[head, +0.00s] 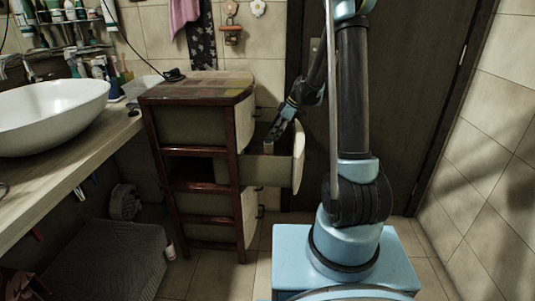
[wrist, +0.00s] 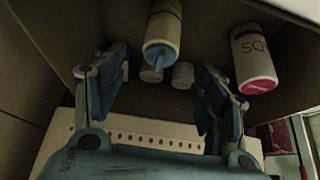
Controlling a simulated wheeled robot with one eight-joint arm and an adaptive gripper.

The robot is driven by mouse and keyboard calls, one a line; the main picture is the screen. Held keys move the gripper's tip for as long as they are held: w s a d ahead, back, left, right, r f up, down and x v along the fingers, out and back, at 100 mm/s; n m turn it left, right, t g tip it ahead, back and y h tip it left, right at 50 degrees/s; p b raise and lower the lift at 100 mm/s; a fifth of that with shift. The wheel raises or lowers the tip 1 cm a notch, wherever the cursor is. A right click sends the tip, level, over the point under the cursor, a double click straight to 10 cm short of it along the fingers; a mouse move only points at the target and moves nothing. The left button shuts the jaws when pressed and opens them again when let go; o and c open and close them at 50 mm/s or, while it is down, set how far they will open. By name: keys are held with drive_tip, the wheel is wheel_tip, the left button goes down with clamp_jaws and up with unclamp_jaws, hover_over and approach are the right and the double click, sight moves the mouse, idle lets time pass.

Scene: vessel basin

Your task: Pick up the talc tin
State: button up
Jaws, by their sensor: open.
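My gripper (head: 280,127) reaches down into an open drawer (head: 266,170) of the wooden cabinet in the head view. In the wrist view my gripper (wrist: 163,82) is open, with one finger on each side and nothing held. A cream and blue cylindrical container (wrist: 162,32) shows between and beyond the fingers. I cannot tell for sure which is the talc tin; no readable label says so.
Two small grey cylinders (wrist: 182,75) sit near the cream and blue container. A pale perforated strip (wrist: 150,132) runs behind my gripper. The cabinet top (head: 200,87) is mostly clear. A sink (head: 50,115) stands left and a dark door (head: 415,100) behind my arm.

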sight(269, 139)
drive_tip(key=shift+x, duration=2.9)
clamp_jaws()
drive_tip(key=shift+r, duration=0.1)
